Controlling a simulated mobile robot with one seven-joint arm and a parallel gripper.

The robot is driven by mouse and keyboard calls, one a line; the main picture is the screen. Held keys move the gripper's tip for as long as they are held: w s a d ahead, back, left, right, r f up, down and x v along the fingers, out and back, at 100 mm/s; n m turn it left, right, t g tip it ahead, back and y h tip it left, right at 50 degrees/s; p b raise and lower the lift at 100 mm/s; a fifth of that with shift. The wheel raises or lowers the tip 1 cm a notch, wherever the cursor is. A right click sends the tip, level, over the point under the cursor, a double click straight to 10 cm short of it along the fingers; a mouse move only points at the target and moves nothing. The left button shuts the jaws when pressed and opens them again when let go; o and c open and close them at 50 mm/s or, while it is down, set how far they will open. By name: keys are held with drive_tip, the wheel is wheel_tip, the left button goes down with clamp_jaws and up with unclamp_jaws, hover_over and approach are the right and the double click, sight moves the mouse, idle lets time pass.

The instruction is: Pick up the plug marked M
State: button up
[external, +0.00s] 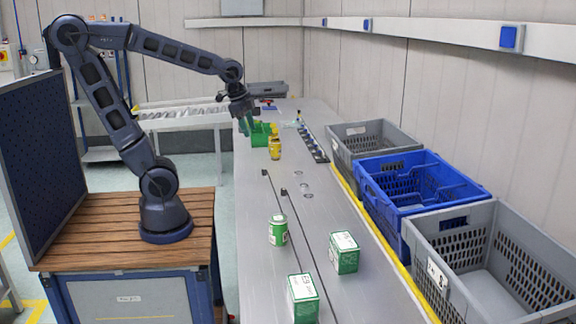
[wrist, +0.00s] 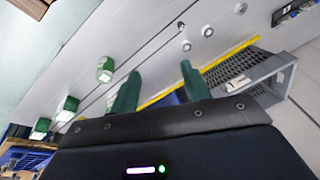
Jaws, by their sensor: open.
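I cannot make out a plug marked M in either view; no letter is legible. A dark strip (external: 312,145) with several small upright pieces lies along the bench, and one end of it shows at the top right of the wrist view (wrist: 292,12). Whether these pieces are plugs I cannot tell. My gripper (external: 247,122) is above the far part of the bench, close to green and yellow items. In the wrist view its two green fingers (wrist: 160,70) are spread apart, with only bare bench and the yellow edge seen between them.
A green can (external: 278,230) and two green-white boxes (external: 344,253) (external: 303,300) stand on the near bench. Grey (external: 372,130), blue (external: 408,208) and grey totes (external: 455,222) line the right edge. Mid-bench has thin dark lines and small round discs.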

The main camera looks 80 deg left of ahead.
drive_tip(key=w+a+f+m+g, duration=0.1)
drive_tip(key=w+a+f+m, duration=0.3)
drive_tip(key=a, duration=0.4)
drive_tip(key=m+g, duration=0.2)
drive_tip(key=m, duration=0.6)
approach(261, 170)
drive_tip(key=shift+a+h, duration=0.3)
drive_tip(key=shift+h, duration=0.1)
drive_tip(key=shift+w+a+f, duration=0.1)
drive_tip(key=shift+f, duration=2.65)
drive_tip(key=shift+w+a+f, duration=0.1)
drive_tip(key=shift+a+f, duration=0.05)
drive_tip(key=shift+f, duration=2.6)
clamp_jaws()
